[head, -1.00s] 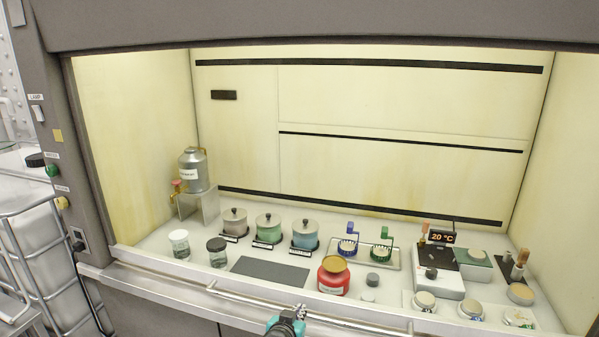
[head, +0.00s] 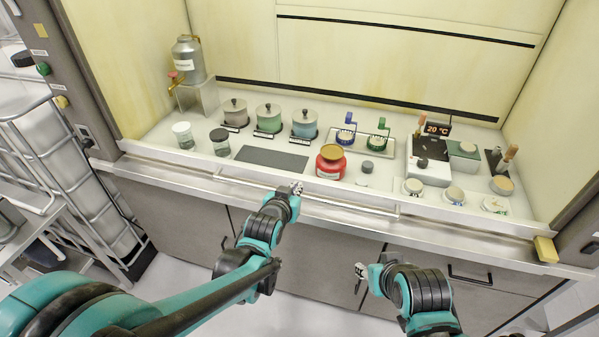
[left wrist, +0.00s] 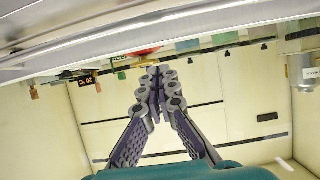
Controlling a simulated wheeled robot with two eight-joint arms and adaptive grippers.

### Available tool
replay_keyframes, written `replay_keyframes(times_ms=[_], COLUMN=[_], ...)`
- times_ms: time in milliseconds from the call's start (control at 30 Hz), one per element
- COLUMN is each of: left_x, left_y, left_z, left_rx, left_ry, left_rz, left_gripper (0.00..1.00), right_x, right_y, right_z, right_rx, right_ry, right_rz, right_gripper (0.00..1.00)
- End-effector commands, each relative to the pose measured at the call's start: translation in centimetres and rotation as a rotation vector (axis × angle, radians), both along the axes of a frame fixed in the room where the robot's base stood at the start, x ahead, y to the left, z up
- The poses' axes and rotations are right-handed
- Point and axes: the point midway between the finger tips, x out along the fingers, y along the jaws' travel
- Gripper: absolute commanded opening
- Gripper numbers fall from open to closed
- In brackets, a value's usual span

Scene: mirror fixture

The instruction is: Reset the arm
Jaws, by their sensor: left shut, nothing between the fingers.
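My left gripper (head: 297,188) is at the front edge of the fume hood bench, in front of the red jar (head: 331,162). It also shows in the left wrist view (left wrist: 157,72), its fingers together with nothing between them. That view is upside down. My right gripper (head: 361,271) hangs lower, in front of the cabinet doors and right of the left arm. It is small in the head view, and I cannot tell whether its fingers are open or shut.
A metal rail (head: 310,196) runs along the bench front. On the bench stand three lidded pots (head: 268,119), a dark mat (head: 271,158), two small jars (head: 183,135), a metal dispenser (head: 188,61) and a hot plate (head: 430,171). A white tank in a cage (head: 62,150) stands at left.

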Motion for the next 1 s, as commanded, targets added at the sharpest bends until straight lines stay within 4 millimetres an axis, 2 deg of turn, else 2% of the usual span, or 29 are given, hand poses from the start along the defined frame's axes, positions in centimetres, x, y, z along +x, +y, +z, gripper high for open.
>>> replay_keyframes(times_ms=[33,200,567,667,767,900,1000], left_x=[-1.1,-3.5,-5.0,-6.0,-8.4,-13.4,-17.2], left_y=[0.3,1.1,2.1,4.0,7.3,12.2,14.9], left_z=[0.8,1.9,2.4,2.6,2.6,2.2,1.5], left_rx=[0.000,0.000,0.003,0.016,0.036,0.061,0.073], left_ry=[0.000,-0.001,0.008,0.051,0.127,0.263,0.354], left_rz=[0.000,0.000,0.009,0.037,0.087,0.169,0.221], left_gripper=[0.00,0.00,0.00,0.00,0.00,0.00,0.00], right_x=[0.0,0.0,0.0,0.0,0.0,0.0,0.0], right_y=[0.0,0.0,0.0,0.0,0.0,0.0,0.0], right_z=[0.7,1.5,1.7,1.6,1.4,1.2,1.0], right_rx=[0.000,0.000,0.000,0.000,0.000,0.000,0.000], right_ry=[0.000,0.000,0.000,0.000,0.000,0.000,0.000], right_rz=[0.000,0.000,0.000,0.000,0.000,0.000,0.000], right_gripper=[0.40,0.40,0.40,0.40,0.40,0.40,0.40])
